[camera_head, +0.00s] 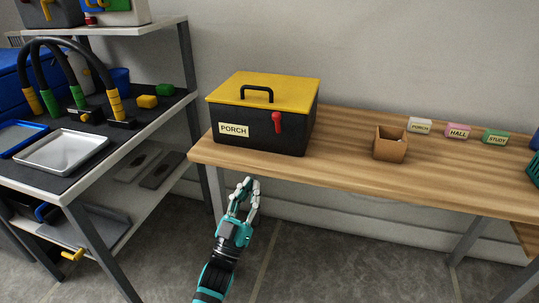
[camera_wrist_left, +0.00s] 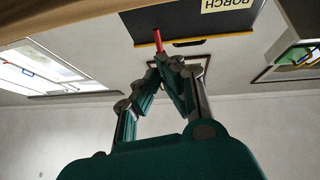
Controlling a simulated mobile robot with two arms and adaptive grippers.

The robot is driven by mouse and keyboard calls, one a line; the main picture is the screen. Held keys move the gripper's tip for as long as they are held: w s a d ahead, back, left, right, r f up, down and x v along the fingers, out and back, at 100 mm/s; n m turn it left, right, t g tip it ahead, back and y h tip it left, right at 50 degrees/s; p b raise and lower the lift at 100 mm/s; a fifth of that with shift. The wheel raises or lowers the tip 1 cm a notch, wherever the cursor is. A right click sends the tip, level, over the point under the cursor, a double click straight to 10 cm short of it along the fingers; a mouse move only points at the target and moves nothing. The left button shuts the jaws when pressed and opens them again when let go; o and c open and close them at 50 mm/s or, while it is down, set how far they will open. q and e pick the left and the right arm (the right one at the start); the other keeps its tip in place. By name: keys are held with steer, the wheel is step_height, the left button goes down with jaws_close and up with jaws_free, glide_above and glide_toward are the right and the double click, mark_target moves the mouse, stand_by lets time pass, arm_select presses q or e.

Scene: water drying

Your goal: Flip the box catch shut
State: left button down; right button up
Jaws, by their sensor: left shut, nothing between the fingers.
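The black box (camera_head: 270,138) with a yellow lid (camera_head: 265,87) stands on the wooden table, its lid down. A red catch (camera_head: 277,122) is on the right part of its front and points downward; I cannot tell whether it is fastened. In the left wrist view, which shows the box upside down, the red catch (camera_wrist_left: 158,39) appears just beyond my fingertips. My left gripper (camera_head: 249,183) is shut and empty, in front of the table edge and below the catch, apart from the box. My right gripper is not in view.
The box has a PORCH label (camera_head: 234,130) and a black handle (camera_head: 257,92). A small brown open box (camera_head: 390,148) and labelled blocks (camera_head: 457,131) stand to the right on the table (camera_head: 340,169). A shelf unit (camera_head: 92,177) stands at left. The floor before the table is clear.

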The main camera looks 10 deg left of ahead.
mark_target(277, 124)
arm_select(q)
step_height(277, 124, up, 5)
steer(key=s+m+t+h+b, duration=0.1)
steer(key=s+t, duration=0.1)
steer(key=w+f+x, duration=0.2)
steer(key=x, duration=1)
steer(key=shift+w+d+r+b, duration=0.2)
steer(key=shift+d+r+b, duration=0.1)
steer(key=shift+b, duration=0.15)
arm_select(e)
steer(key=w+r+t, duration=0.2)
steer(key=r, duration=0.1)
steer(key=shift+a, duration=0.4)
